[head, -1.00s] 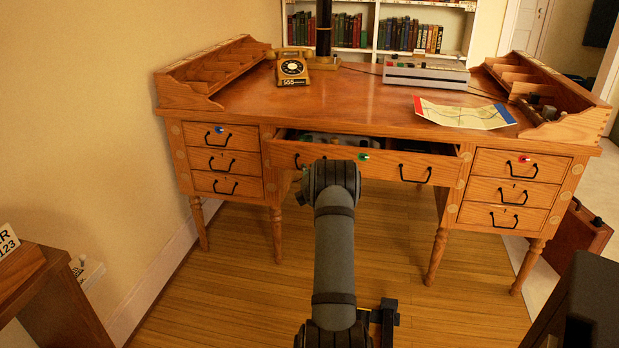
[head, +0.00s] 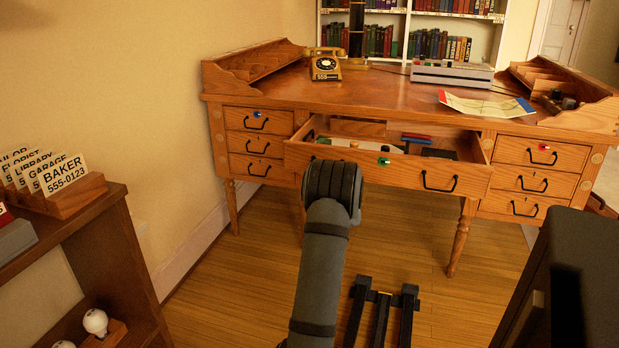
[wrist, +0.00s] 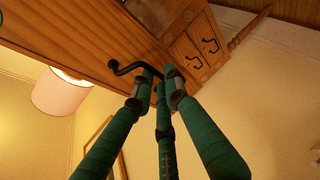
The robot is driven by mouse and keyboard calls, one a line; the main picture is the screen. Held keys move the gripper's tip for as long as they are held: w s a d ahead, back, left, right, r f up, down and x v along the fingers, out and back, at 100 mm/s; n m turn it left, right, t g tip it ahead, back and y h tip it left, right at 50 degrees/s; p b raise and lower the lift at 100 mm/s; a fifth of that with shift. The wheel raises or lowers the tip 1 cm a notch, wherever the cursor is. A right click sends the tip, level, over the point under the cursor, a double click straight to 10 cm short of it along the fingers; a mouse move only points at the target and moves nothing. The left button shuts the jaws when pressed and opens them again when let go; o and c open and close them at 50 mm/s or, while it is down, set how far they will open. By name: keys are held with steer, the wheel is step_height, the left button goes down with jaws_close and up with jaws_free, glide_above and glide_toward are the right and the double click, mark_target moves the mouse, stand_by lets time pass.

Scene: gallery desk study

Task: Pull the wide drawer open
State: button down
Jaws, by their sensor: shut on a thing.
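The wide drawer (head: 400,175) in the middle of the wooden desk (head: 390,100) stands well out from the desk, and things inside it show. Its right black handle (head: 438,183) is free. In the wrist view the green fingers of my gripper (wrist: 158,82) are closed around a black handle (wrist: 122,68) on the drawer front (wrist: 85,30). In the head view my arm hides the gripper and the drawer's left handle.
A card holder (head: 85,195) stands on a brown shelf at the left. A dark block (head: 575,270) is at the lower right. A telephone (head: 325,65), a grey device (head: 450,74) and a map (head: 485,105) are on the desk.

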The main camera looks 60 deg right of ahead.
steer(key=shift+s, duration=0.1)
steer(key=c, duration=2)
jaws_free()
steer(key=shift+a, duration=0.1)
steer(key=v, duration=1.2)
